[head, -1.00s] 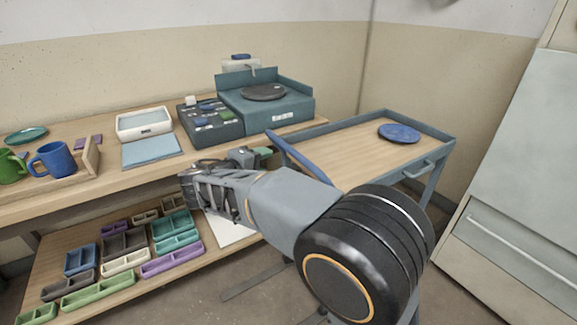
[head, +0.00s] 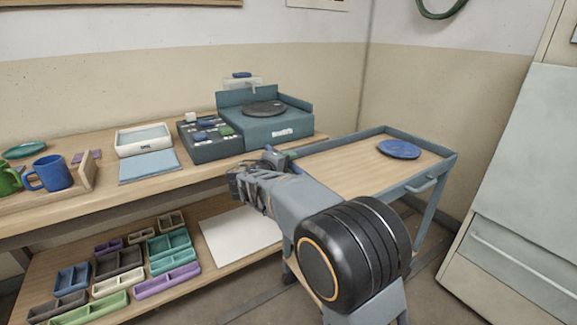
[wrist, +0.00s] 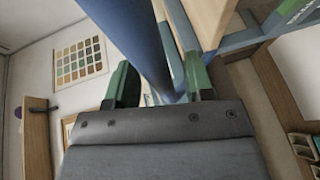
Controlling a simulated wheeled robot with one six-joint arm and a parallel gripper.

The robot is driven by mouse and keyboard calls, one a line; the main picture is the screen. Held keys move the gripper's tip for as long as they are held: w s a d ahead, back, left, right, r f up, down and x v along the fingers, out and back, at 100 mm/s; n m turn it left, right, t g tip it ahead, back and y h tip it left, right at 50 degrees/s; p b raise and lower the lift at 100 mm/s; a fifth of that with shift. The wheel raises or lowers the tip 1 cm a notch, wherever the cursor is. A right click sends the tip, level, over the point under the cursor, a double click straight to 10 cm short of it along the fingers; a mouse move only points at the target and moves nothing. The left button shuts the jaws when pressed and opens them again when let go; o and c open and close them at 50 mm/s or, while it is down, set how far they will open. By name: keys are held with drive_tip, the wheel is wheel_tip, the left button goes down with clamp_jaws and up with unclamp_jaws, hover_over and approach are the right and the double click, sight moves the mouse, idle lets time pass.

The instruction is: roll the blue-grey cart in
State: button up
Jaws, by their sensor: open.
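The blue-grey cart (head: 440,171) stands at the right end of the bench, its wooden top framed by a raised rim. A blue plate (head: 399,149) lies on it, and a small handle (head: 420,186) sticks out on its right side. My gripper (head: 277,159) is at the cart's left end, by the bench corner. In the wrist view my gripper (wrist: 161,84) is open, with a thick blue bar (wrist: 140,40) passing between or just beyond its green fingers. I cannot tell whether they touch. My arm hides the cart's near left part in the head view.
The bench (head: 95,205) carries a teal wheel unit (head: 270,125), a dark box, a white tray, a light-blue sheet and mugs. Its lower shelf holds several coloured bins (head: 168,250) and a white sheet. A pale cabinet (head: 510,170) stands right of the cart, with some floor between.

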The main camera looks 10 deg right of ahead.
drive_tip(key=shift+w+d, duration=0.1)
drive_tip(key=shift+d, duration=0.05)
drive_tip(key=shift+c, duration=0.3)
clamp_jaws()
idle(0.3)
